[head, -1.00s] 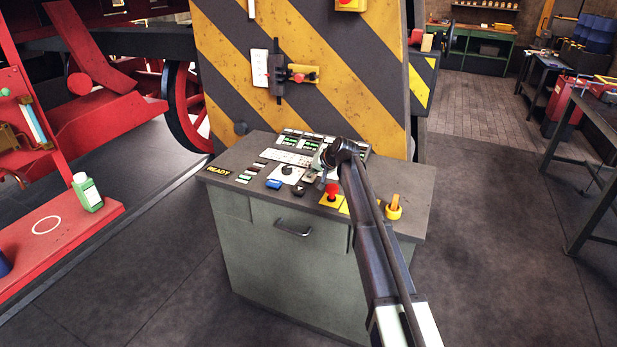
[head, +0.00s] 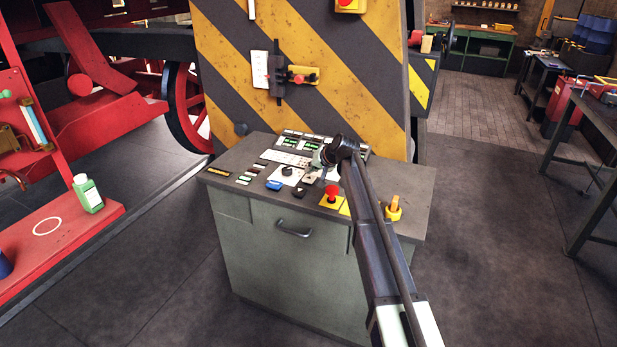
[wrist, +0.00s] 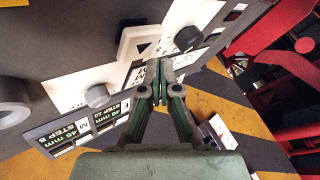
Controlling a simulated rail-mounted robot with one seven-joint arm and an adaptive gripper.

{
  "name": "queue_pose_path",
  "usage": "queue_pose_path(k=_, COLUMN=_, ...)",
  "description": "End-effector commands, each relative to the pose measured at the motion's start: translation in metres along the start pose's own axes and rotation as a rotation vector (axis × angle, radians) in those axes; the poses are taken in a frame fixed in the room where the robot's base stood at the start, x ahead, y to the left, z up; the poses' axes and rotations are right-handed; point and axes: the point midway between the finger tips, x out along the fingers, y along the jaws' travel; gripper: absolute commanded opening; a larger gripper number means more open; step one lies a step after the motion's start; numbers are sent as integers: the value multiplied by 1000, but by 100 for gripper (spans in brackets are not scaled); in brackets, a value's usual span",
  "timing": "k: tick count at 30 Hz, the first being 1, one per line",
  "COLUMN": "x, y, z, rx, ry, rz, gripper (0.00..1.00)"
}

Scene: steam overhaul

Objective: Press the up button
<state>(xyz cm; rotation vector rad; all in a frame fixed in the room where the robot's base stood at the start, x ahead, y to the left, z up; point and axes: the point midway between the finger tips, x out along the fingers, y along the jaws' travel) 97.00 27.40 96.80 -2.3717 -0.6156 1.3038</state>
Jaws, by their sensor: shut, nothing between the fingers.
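A pale square button with a black triangle (wrist: 142,44) sits on the console panel in the wrist view. It looks like the up button, though the view is turned and the arrow's direction is hard to tell. In the head view a small pale button (head: 311,178) sits just in front of my gripper (head: 318,161). In the wrist view my gripper (wrist: 160,72) is shut and empty, its fingertips beside the lower right edge of the triangle button. I cannot tell whether they touch it. My arm hides part of the console in the head view.
The console (head: 240,162) also carries a blue button (head: 274,184), a black button (head: 299,193), a red mushroom button (head: 332,191) and a yellow switch (head: 394,207). A black knob (wrist: 188,38) and displays (wrist: 72,132) lie near my fingers. A striped panel (head: 230,60) rises behind.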

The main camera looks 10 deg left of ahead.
Motion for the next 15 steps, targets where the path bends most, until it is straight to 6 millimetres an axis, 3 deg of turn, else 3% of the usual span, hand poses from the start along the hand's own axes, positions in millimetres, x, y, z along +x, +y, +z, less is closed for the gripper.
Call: queue_pose_path(k=15, x=-6, y=-5, z=-5, rx=0, ry=1, rz=0, gripper=0)
